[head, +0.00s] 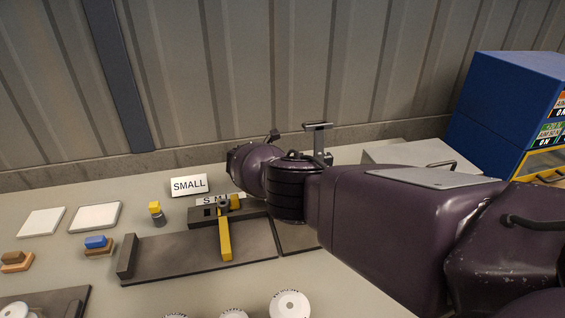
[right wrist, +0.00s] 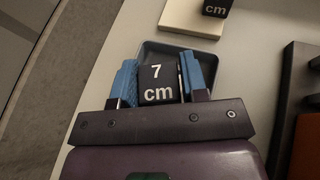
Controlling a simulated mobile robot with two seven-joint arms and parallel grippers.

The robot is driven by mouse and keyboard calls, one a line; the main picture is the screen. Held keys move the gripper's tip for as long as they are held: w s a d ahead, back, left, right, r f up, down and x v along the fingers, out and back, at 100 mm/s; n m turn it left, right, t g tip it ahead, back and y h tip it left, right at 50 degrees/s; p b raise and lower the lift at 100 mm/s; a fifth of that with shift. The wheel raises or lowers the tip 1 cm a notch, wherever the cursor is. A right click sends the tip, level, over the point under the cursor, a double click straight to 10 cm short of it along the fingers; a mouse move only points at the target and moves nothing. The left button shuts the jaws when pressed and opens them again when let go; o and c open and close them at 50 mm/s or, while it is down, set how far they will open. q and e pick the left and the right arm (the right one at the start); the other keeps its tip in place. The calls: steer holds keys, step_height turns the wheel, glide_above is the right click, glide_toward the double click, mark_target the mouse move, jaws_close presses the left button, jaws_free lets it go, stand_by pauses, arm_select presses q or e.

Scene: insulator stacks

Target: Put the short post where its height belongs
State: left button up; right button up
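In the right wrist view, a black post (head: 0,0) (right wrist: 160,98) marked "7 cm" on its top stands between the blue fingers of my right gripper (right wrist: 158,82). The fingers press close on both its sides. A grey tray (right wrist: 205,62) lies beneath or just behind it; I cannot tell if the post touches it. In the head view my right arm reaches in from the right, and its gripper and the post are hidden. A white card reading SMALL (head: 188,185) stands behind a dark plate (head: 165,257) with a yellow bar (head: 224,240). My left gripper is out of view.
Another black block marked "cm" (right wrist: 217,8) sits on a cream pad (right wrist: 190,22). Two white pads (head: 95,216) lie at the left of the table. A blue cabinet (head: 490,100) stands at the right. White discs (head: 290,304) are at the front edge.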

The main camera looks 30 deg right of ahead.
steer(key=o, duration=0.3)
steer(key=shift+o, duration=0.2)
steer(key=shift+a+r, duration=0.1)
steer(key=shift+r, duration=0.15)
steer(key=p+v, duration=0.3)
steer(key=v, duration=0.8)
steer(key=shift+a, duration=0.35)
steer(key=shift+s, duration=0.1)
